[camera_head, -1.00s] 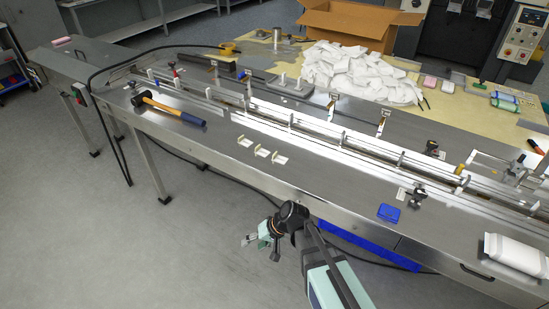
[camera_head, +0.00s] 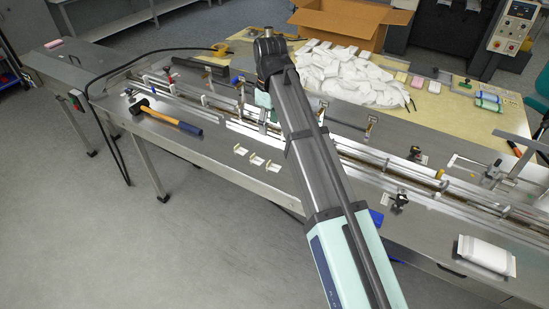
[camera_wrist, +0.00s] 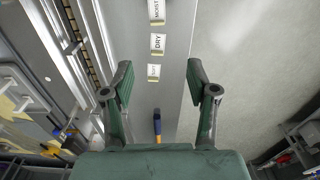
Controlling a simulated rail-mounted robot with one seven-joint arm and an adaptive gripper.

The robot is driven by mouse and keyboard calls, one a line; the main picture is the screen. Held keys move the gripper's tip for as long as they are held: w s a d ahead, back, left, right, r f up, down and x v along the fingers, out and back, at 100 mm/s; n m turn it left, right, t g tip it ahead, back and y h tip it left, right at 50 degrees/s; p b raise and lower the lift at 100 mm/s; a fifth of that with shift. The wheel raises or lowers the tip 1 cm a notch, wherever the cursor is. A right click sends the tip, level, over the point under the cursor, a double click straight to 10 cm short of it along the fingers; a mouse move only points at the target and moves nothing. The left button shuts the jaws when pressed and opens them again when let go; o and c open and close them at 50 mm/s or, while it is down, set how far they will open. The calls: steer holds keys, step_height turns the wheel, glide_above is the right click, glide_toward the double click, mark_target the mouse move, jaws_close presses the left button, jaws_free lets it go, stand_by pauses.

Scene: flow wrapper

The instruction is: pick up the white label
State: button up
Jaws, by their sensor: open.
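Three small white labels with yellowish edges lie in a row on the steel table: a left one (camera_head: 240,150), a middle one (camera_head: 256,159) and a right one (camera_head: 273,167). In the wrist view they form a line: one reading MOIST (camera_wrist: 156,11) at the top edge, one reading DRY (camera_wrist: 158,43), and a smaller one (camera_wrist: 153,73) whose print is too small to read. My gripper (camera_wrist: 160,75) is open and empty, above the table, with its fingers on either side of the label line. In the head view my arm mostly hides it.
A hammer (camera_head: 165,118) lies left of the labels; its blue handle (camera_wrist: 157,122) shows below them in the wrist view. Guide rails (camera_head: 395,163) run behind the labels. A white pack (camera_head: 486,255) lies at right. A pile of white packs (camera_head: 345,75) sits behind.

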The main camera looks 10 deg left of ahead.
steer(key=p, duration=0.3)
glide_toward(269, 165)
steer(key=shift+s+d+f, duration=0.1)
steer(key=shift+d+f, duration=0.35)
steer(key=shift+a+f+p, duration=0.15)
steer(key=shift+f+p, duration=0.15)
steer(key=shift+f, duration=0.75)
steer(key=shift+a+f+p, duration=0.2)
steer(key=shift+f+p, duration=0.1)
steer(key=shift+f, duration=0.8)
steer(key=shift+a+f+p, duration=0.15)
steer(key=shift+f+p, duration=0.15)
steer(key=shift+f, duration=0.75)
steer(key=c, duration=0.8)
steer(key=shift+o, duration=0.2)
